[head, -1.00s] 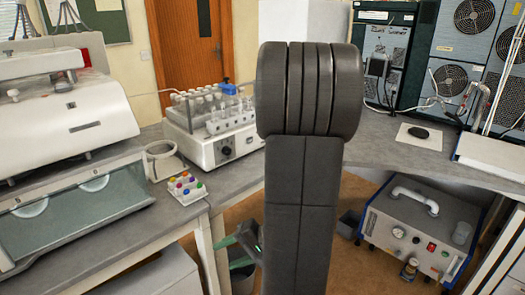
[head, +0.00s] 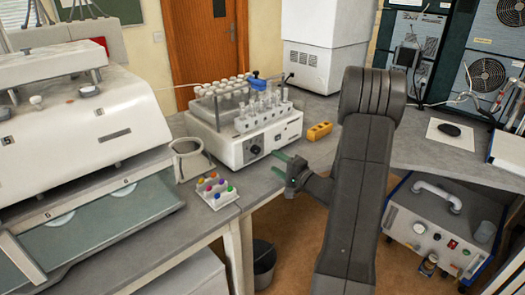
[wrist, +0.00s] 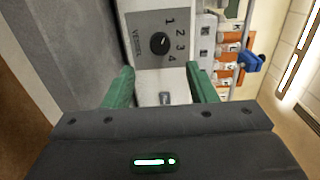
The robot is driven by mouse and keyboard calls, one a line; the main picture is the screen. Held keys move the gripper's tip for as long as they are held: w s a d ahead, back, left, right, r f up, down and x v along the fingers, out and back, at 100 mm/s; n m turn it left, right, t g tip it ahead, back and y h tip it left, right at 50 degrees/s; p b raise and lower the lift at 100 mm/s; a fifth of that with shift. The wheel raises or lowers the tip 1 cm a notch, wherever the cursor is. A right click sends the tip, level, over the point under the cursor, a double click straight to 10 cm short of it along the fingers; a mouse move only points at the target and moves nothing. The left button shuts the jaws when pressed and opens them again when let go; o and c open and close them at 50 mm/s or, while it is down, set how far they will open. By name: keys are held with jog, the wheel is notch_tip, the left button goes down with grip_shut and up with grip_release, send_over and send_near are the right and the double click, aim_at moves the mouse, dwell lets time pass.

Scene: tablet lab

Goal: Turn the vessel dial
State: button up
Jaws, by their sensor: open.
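The vessel dial (wrist: 159,43) is a round black knob on a grey panel marked VESSEL, with the numbers 1 to 4 along its right side in the wrist view. I cannot tell surely which number its pointer marks. In the head view the dial (head: 255,149) sits on the front of the white tablet-testing machine (head: 226,151). My gripper (head: 280,166) has green fingers and is open and empty, in front of the machine and apart from the dial. In the wrist view my gripper (wrist: 161,82) has its fingertips below the dial, one to each side.
Several glass vessels (head: 262,112) stand on the machine. A rack of coloured caps (head: 216,187) and a white mug-like vessel (head: 189,158) are at its left. A yellow block (head: 319,131) lies to its right. A large white instrument (head: 75,130) fills the left bench.

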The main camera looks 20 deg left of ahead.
aim_at(258, 152)
jog(key=p+x, duration=0.2)
jog(key=x, duration=0.6)
jog(key=shift+w+a, duration=0.1)
jog(key=shift+a, duration=0.15)
jog(key=c, duration=1)
